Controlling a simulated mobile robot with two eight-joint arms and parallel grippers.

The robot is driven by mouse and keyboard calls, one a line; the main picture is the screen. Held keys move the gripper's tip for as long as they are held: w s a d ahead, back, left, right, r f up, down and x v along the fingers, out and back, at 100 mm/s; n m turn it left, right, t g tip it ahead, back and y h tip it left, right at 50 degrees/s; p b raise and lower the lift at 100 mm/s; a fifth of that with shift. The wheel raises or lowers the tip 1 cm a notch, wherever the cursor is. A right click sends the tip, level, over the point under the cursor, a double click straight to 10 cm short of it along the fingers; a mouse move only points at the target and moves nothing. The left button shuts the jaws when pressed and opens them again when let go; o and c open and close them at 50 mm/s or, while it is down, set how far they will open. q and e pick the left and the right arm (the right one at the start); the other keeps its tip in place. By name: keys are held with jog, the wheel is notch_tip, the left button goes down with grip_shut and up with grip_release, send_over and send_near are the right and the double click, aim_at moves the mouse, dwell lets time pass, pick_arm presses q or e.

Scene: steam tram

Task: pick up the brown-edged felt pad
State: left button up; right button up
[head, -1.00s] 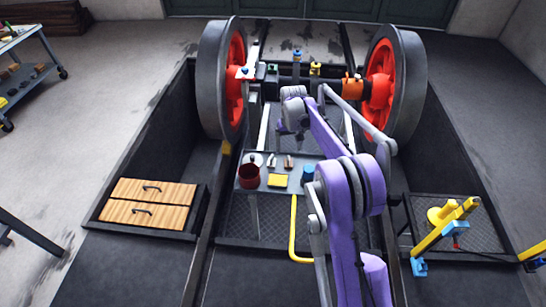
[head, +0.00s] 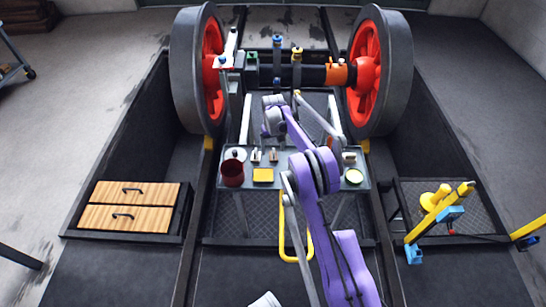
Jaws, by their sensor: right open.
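Small pale pieces stand on the grey tray table in the middle of the pit. The right one of the left pair (head: 273,156) looks brownish at its edge and seems to be the brown-edged felt pad, though it is too small to be sure. Its pale neighbour (head: 256,156) stands just left of it. My right gripper (head: 271,124) is open and empty, above and beyond the table's back edge, apart from the pad. My purple right arm covers part of the table's right half. My left gripper is out of view.
A wooden drawer unit (head: 130,205) sits left.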

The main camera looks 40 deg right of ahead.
aim_at(274, 155)
notch_tip(274, 155, down, 5)
jog(key=shift+s+d+r+b, duration=0.15)
jog(key=shift+r+b, duration=0.05)
jog(key=shift+b, duration=0.25)
jog(key=shift+r, duration=0.1)
grip_shut()
